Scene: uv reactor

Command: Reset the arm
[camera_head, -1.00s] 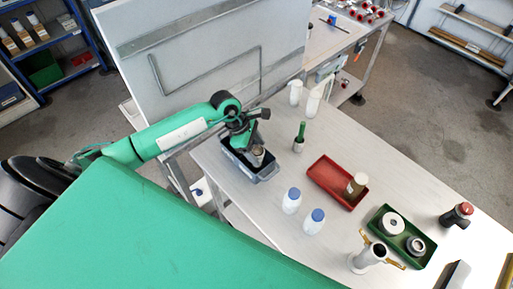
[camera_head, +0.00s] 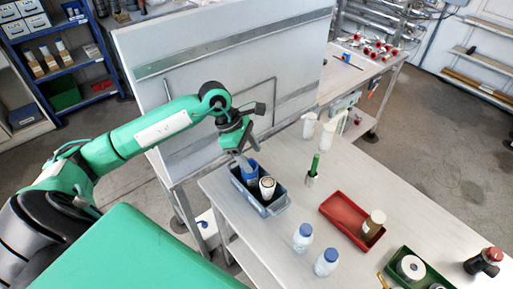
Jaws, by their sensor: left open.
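My left arm comes in from the left, and its gripper (camera_head: 242,158) is open above the back left part of a grey-blue bin (camera_head: 277,208) on the table. A white cylinder with a dark-rimmed top (camera_head: 267,188) stands in the bin, apart from the gripper. A blue item (camera_head: 250,172) is also in the bin, partly hidden beside the fingers; I cannot tell whether they touch it. My right gripper is not in view.
A large grey panel (camera_head: 215,65) stands close behind my left arm. On the table (camera_head: 285,185) are a green-topped bottle (camera_head: 313,170), two blue-capped bottles (camera_head: 302,237), a red tray (camera_head: 343,211) with a brownish jar (camera_head: 373,224), and a green tray (camera_head: 398,252).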

